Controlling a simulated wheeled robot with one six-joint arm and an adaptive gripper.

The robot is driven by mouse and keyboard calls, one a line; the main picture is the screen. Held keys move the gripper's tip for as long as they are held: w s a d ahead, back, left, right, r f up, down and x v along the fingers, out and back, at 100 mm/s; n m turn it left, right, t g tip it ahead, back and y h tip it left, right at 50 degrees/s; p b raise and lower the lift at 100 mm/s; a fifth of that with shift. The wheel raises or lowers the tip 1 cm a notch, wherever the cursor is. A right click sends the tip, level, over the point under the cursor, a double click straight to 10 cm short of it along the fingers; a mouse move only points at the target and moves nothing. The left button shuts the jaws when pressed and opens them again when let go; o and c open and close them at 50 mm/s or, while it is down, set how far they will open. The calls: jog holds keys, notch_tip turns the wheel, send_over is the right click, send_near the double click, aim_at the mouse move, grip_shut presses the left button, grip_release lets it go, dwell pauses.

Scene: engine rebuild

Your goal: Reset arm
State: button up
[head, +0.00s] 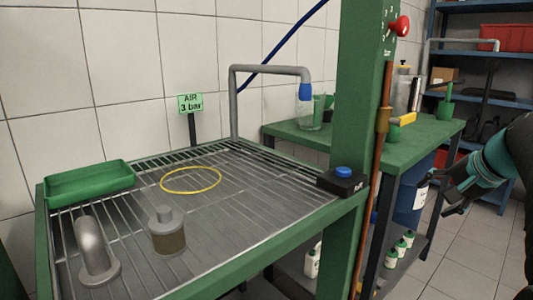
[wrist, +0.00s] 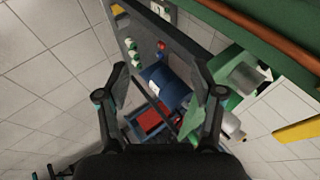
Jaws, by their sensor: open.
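My gripper (head: 449,197) is at the right side of the head view, in the air to the right of the green bench and away from the grated table. In the wrist view my gripper (wrist: 162,95) has its two fingers spread wide apart, with nothing between them. Beyond the fingers the wrist view shows the floor, a blue drum (wrist: 166,84) and a red bin (wrist: 151,120), all at a distance. Much of my arm lies outside the head view.
The grated table (head: 245,225) bears a green tray (head: 92,184), a yellow ring (head: 191,180), a grey elbow pipe (head: 94,250) and a cylindrical part (head: 167,232). A green post (head: 357,130) stands before the green bench (head: 425,140). Shelves (head: 480,55) stand behind. Tiled floor is clear at lower right.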

jog(key=s+a+f+n, duration=0.4)
jog(key=s+a+f, duration=0.1)
jog(key=a, duration=0.3)
jog(key=s+a+f+n+g+h, duration=0.1)
jog(key=s+a+f+n, duration=0.2)
jog(key=s+a+f, duration=0.2)
jog(key=s+a+f+n+g, duration=0.1)
jog(key=s+a+f+n, duration=0.3)
jog(key=s+a, duration=0.3)
jog(key=a+f, duration=0.1)
jog(key=a, duration=0.3)
jog(key=shift+s+n, duration=0.3)
